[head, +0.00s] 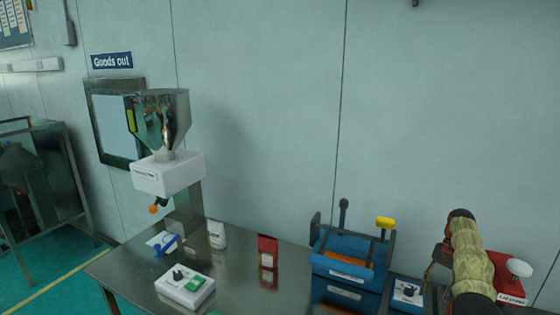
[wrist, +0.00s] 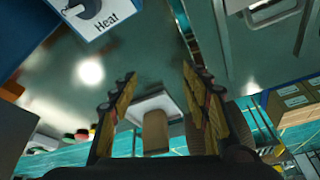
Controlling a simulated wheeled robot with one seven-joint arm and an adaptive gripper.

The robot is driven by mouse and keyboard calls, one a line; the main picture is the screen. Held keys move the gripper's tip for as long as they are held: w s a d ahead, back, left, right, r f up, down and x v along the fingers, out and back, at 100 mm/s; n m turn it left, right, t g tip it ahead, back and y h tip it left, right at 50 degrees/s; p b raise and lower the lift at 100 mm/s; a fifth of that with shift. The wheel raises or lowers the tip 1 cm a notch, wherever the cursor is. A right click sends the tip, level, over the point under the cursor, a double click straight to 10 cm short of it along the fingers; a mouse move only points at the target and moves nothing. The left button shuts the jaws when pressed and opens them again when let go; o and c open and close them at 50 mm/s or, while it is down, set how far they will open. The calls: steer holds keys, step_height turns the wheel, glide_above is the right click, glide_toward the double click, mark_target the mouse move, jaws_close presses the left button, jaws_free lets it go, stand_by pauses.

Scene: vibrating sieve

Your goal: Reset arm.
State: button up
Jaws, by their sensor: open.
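My gripper (wrist: 158,88) is open in the wrist view, its two yellow-and-black fingers well apart with nothing held between them. Beyond the fingers, lower down, a brown and pale block-like object (wrist: 155,130) shows in the gap; I cannot tell what it is. In the head view, a part that looks like my arm rises at the lower right, in front of the red lid press (head: 510,284). The fingers cannot be made out in that view.
A steel table (head: 240,285) carries a hopper machine (head: 168,172), a white control box (head: 185,287), a red pouch (head: 267,250), a white pouch (head: 217,234) and a blue sealer-like device (head: 345,250). A "Heat" dial box (wrist: 95,18) shows in the wrist view. Cardboard boxes (wrist: 293,98) stand at right.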

steer(key=s+a+r+m+t+h, duration=0.1)
steer(key=s+a+r+m, duration=0.25)
steer(key=a+r, duration=0.45)
steer(key=s+a+r+m+t+h, duration=0.1)
steer(key=s+a+r+m, duration=0.3)
steer(key=r, duration=0.6)
steer(key=s+a+r+m+t+h, duration=0.1)
steer(key=s+a+r+m, duration=0.3)
steer(key=a+r, duration=0.45)
steer(key=s+a+m+t, duration=0.2)
steer(key=s+a+m, duration=0.35)
steer(key=s, duration=0.55)
steer(key=s+a+m+t, duration=0.2)
steer(key=s+a+m, duration=0.35)
steer(key=s, duration=0.55)
steer(key=s+a+f+m+t, duration=0.1)
steer(key=s+a+f+m, duration=0.1)
steer(key=s+f, duration=0.3)
steer(key=s+m, duration=0.1)
steer(key=s, duration=0.1)
steer(key=shift+s+a, duration=0.25)
steer(key=shift+s, duration=0.15)
